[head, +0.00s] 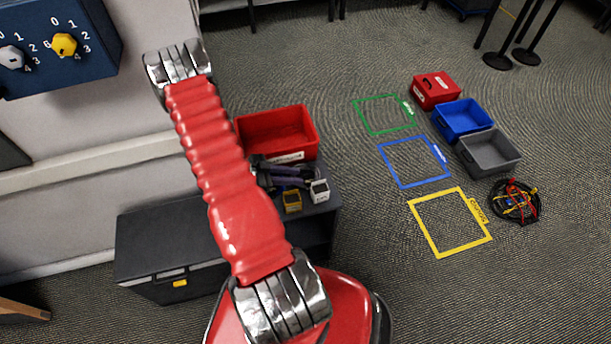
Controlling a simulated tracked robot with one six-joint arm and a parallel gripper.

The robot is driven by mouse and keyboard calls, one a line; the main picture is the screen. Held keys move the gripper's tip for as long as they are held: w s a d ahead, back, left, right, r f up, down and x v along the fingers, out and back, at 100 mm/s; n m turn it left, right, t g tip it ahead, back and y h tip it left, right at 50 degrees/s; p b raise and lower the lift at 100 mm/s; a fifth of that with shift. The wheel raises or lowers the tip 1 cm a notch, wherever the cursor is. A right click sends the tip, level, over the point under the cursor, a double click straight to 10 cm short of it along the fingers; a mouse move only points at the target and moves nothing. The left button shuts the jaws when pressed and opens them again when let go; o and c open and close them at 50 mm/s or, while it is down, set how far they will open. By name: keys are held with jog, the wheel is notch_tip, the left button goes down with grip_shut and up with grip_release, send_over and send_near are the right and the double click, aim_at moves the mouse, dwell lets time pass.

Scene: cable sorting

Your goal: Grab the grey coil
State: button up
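A tangled heap of cables (515,201) lies on the carpet at the right, just below the grey bin. I make out black, red, yellow and some blue loops in it. I cannot pick out a separate grey coil, in the heap or elsewhere. My red arm link crosses the left middle of the view and covers part of the scene behind it. I cannot make out my gripper or its fingers.
Red (437,91), blue (463,121) and grey (490,154) bins stand in a row beside green (357,107), blue (389,166) and yellow (424,228) floor outlines. A dark case (150,245) with a red bin (277,128) and small items is near my arm. Carpet inside the outlines is clear.

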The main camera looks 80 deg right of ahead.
aim_at(308, 176)
jog(key=shift+s+d+f, duration=0.25)
jog(key=shift+s+f, duration=0.05)
jog(key=shift+s, duration=0.1)
jog(key=shift+s, duration=0.1)
jog(key=shift+x, duration=2.5)
jog(key=shift+c, duration=0.7)
grip_shut()
